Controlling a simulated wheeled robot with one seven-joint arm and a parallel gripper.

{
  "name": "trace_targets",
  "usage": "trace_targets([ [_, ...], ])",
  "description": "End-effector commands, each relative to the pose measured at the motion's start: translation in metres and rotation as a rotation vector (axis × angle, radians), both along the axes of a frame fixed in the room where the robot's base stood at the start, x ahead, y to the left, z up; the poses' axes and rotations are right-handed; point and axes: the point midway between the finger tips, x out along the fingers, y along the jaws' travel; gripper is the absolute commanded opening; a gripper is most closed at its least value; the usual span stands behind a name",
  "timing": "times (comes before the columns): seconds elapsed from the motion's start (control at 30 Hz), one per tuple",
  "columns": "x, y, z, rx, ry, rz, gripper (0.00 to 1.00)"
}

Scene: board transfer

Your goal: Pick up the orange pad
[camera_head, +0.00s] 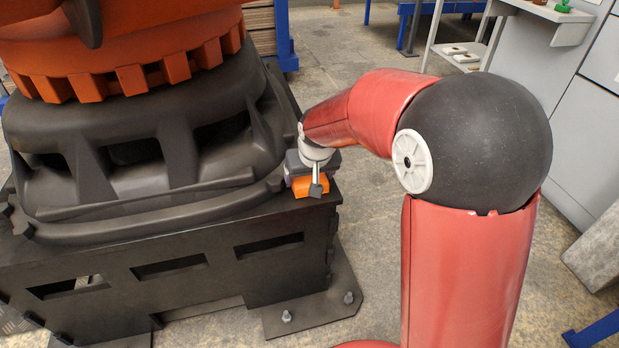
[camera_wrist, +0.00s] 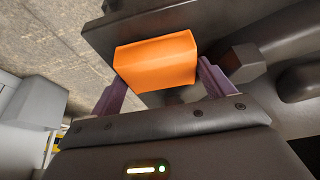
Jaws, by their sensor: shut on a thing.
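The orange pad (camera_wrist: 156,62) is a small block with a bright orange face. In the wrist view it sits between the two purplish fingers of my gripper (camera_wrist: 162,82), which is shut on it. In the head view the orange pad (camera_head: 311,187) shows at the right corner of the black machine base, partly covered by my gripper (camera_head: 308,184). I cannot tell whether the pad still touches the base's top surface.
The black machine base (camera_head: 180,262) carries a large orange machine body (camera_head: 130,55) on the left. A bolted foot plate (camera_head: 315,312) lies at its lower right. Grey cabinets (camera_head: 580,120) stand on the right. Concrete floor (camera_head: 365,235) is open between.

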Motion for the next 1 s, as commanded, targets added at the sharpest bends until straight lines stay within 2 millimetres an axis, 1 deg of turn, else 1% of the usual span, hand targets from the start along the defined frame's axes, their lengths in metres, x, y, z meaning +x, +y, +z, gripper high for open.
trace_targets([
  [0.17, 0.001, 0.0, 0.025, 0.002, -0.006, 0.0, 0.59],
  [0.27, 0.001, 0.0, 0.047, 0.002, -0.008, 0.0, 0.59],
  [0.5, 0.001, 0.0, 0.118, 0.002, -0.007, 0.0, 0.59],
  [0.6, 0.001, 0.0, 0.144, 0.002, -0.006, 0.0, 0.59],
  [0.7, 0.001, 0.0, 0.165, 0.001, -0.004, -0.001, 0.59],
  [0.83, 0.001, 0.0, 0.184, 0.001, -0.003, 0.0, 0.59],
  [1.0, 0.0, 0.0, 0.194, 0.0, -0.001, 0.0, 0.59],
])
